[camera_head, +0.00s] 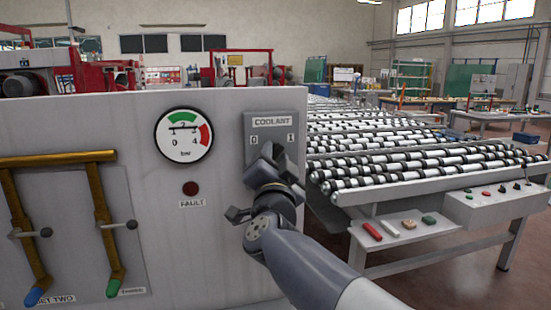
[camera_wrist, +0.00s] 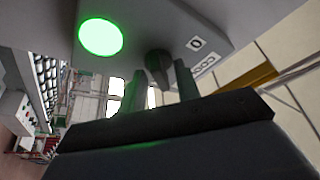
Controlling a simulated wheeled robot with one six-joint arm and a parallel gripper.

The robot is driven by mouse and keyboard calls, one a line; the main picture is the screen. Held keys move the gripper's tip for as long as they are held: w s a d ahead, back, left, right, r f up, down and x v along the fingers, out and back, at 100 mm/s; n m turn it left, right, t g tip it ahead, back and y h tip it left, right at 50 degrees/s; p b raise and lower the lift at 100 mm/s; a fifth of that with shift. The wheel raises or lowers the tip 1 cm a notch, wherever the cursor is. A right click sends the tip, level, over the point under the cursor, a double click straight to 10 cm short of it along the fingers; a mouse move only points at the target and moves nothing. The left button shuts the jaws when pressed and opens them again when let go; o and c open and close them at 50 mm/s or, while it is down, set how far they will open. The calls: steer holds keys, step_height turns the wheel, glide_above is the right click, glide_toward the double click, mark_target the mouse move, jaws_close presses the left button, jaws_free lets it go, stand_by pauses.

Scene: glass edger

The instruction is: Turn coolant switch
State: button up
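The grey coolant switch plate (camera_head: 272,122), marked COOLANT with 0 and 1, is on the front of the light grey machine panel. My gripper (camera_head: 270,158) is in front of its lower part and hides the knob in the head view. In the wrist view the dark knob (camera_wrist: 157,66) shows between the two fingers of my gripper (camera_wrist: 162,82). The fingers are apart, with a visible gap on each side of the knob. I cannot tell how far they reach around it. A green lamp (camera_wrist: 100,37) is lit beside the knob.
A pressure gauge (camera_head: 184,135) and a dark red fault lamp (camera_head: 190,188) are left of the switch. Yellow pipes with valve levers (camera_head: 60,158) are further left. A roller conveyor (camera_head: 420,165) with a control box (camera_head: 500,203) stands at right, near the arm.

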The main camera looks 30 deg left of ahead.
steer(key=b+v, duration=0.2)
steer(key=v, duration=0.9)
steer(key=shift+w+r, duration=0.1)
steer(key=p+x, duration=0.2)
steer(key=x, duration=0.8)
steer(key=shift+w+a+r, duration=0.1)
steer(key=shift+w+a, duration=0.1)
steer(key=shift+w, duration=0.2)
